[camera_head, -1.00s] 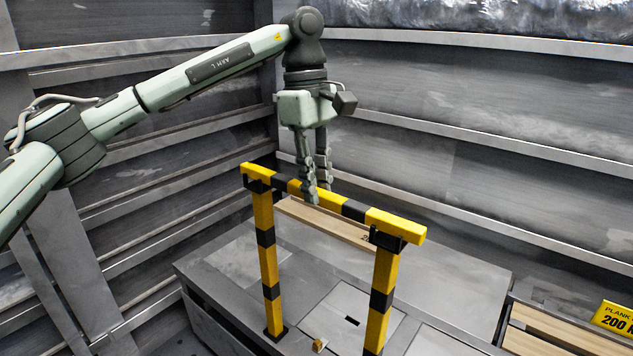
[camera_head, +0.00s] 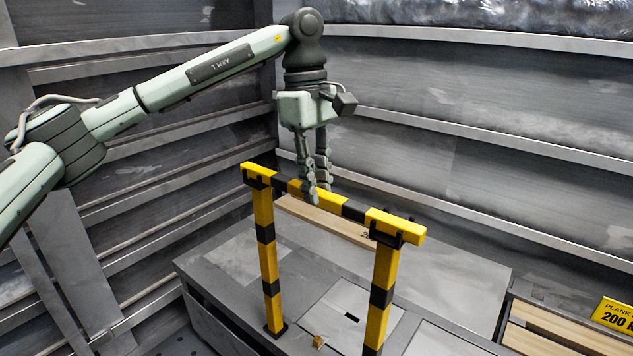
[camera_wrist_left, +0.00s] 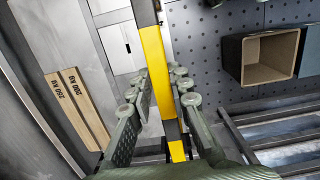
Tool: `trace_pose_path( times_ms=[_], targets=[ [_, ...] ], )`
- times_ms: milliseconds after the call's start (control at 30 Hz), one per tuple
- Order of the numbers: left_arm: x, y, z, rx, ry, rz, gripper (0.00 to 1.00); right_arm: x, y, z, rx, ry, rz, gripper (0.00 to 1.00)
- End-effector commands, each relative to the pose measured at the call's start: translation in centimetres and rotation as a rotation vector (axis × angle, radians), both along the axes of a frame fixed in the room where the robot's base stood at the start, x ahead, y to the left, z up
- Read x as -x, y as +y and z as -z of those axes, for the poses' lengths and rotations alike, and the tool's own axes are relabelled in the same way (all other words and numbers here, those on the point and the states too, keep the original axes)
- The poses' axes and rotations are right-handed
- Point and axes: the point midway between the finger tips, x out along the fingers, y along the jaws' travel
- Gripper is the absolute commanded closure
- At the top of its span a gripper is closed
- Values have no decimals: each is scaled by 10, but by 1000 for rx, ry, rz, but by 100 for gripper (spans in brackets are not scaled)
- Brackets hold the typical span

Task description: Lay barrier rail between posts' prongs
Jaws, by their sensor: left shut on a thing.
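A yellow-and-black barrier rail (camera_head: 328,202) spans two striped posts, the left post (camera_head: 266,250) and the right post (camera_head: 383,285). My left gripper (camera_head: 318,196) points down and is shut on the rail near its middle. The rail's ends overlap the post tops, where dark prongs (camera_head: 398,236) show at the right end. I cannot tell whether the rail rests fully down between them. In the left wrist view, the rail (camera_wrist_left: 152,70) runs between the fingers of my left gripper (camera_wrist_left: 160,90). My right gripper is not in view.
A wooden plank (camera_head: 325,221) shows below the rail; its support is unclear. More planks (camera_head: 545,328) lie at lower right beside a yellow sign (camera_head: 614,316). A grey platform (camera_head: 230,265) lies under the posts. Ribbed walls close in behind. An open box (camera_wrist_left: 262,58) shows in the wrist view.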

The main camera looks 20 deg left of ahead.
Motion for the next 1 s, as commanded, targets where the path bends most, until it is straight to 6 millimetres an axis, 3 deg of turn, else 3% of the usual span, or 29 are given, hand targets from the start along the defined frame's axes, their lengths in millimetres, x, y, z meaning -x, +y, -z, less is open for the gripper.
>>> trace_pose_path(
  times_ms=[967, 1000],
  targets=[
    [0, 0, 4, 1, 0, 0, 100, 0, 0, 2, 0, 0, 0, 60],
    [0, 0, 4, 1, 0, 0, 77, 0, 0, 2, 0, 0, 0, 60]
  ],
)
